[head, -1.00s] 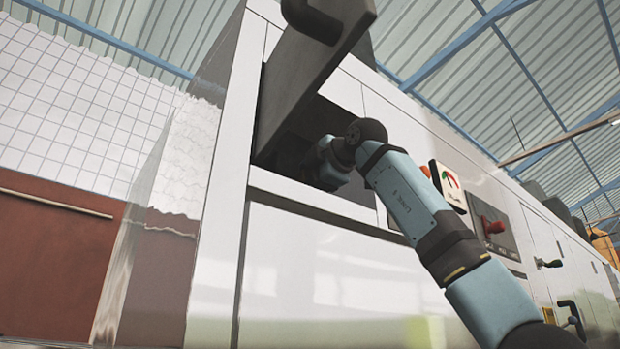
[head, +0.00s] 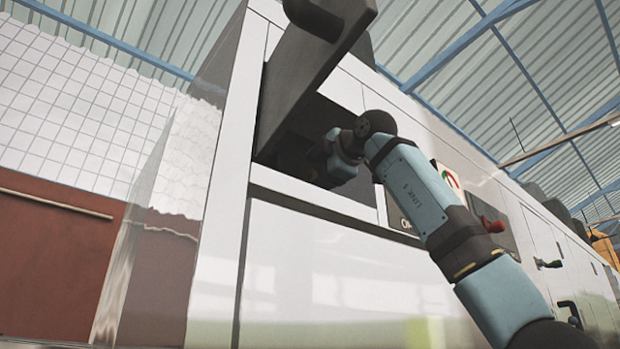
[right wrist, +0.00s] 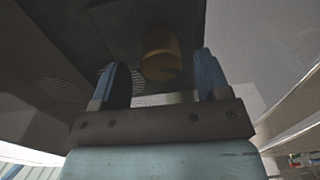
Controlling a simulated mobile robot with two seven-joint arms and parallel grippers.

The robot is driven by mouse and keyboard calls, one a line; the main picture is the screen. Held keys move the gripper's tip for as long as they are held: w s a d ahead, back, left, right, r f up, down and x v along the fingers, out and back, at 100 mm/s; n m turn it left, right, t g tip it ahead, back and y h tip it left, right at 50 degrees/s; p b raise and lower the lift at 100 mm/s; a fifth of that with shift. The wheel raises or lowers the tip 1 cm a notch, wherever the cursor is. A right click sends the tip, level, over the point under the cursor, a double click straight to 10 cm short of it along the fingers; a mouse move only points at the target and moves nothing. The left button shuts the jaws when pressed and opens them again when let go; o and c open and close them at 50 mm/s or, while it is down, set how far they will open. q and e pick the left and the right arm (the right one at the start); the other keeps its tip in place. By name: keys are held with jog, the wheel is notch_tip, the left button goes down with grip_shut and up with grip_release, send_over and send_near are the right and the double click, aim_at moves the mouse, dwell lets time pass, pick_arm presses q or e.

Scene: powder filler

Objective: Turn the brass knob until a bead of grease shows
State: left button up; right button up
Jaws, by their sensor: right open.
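The brass knob (right wrist: 161,54) is a short yellow-brown cylinder in the right wrist view, in a dark recess of the machine. My right gripper (right wrist: 161,70) is open, with its two blue fingers apart, one to each side of the knob in the picture. The knob appears beyond the fingertips; I cannot tell whether anything touches it. In the head view my right gripper (head: 326,163) reaches into the dark opening under the raised grey flap and is mostly in shadow. The knob is hidden there. I see no bead of grease. My left gripper is not in view.
The raised grey flap (head: 303,75) hangs above the opening, beside my right arm. The white machine front (head: 320,275) runs below it. A red handle (head: 492,225) and a partly covered gauge (head: 449,180) are at the right. A vent grille (right wrist: 62,89) lies left of the fingers.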

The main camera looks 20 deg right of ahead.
jog(key=b+v, duration=0.3)
jog(key=v, duration=0.8)
jog(key=shift+s+d, duration=0.15)
jog(key=shift+s, duration=0.15)
